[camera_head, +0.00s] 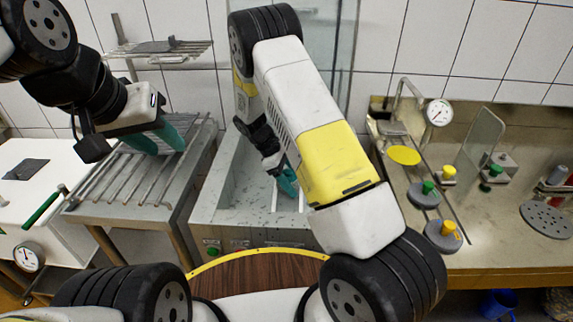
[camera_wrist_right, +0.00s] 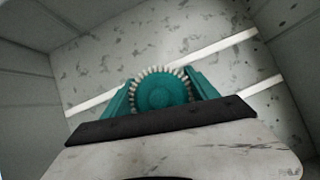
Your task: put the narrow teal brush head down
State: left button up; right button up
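The narrow teal brush head (camera_wrist_right: 160,92) shows end-on in the right wrist view as a round teal disc ringed with pale bristles. It sits between the two teal fingers of my right gripper (camera_wrist_right: 161,96), which close on its sides. In the head view my right gripper (camera_head: 287,180) reaches down inside the grey basin (camera_head: 205,202); the brush head is hard to make out there, partly hidden by my arm. The speckled basin floor lies beyond the brush head; I cannot tell whether they touch. My left gripper (camera_head: 165,138) is open and empty above the slatted rack (camera_head: 120,180).
Two pale strips (camera_wrist_right: 225,47) cross the basin floor. On the right counter (camera_head: 400,190) are a yellow disc (camera_head: 404,155), weights with green and yellow knobs, a gauge (camera_head: 439,112) and a perforated disc (camera_head: 547,219).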

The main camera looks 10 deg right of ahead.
jog(key=shift+o, duration=0.7)
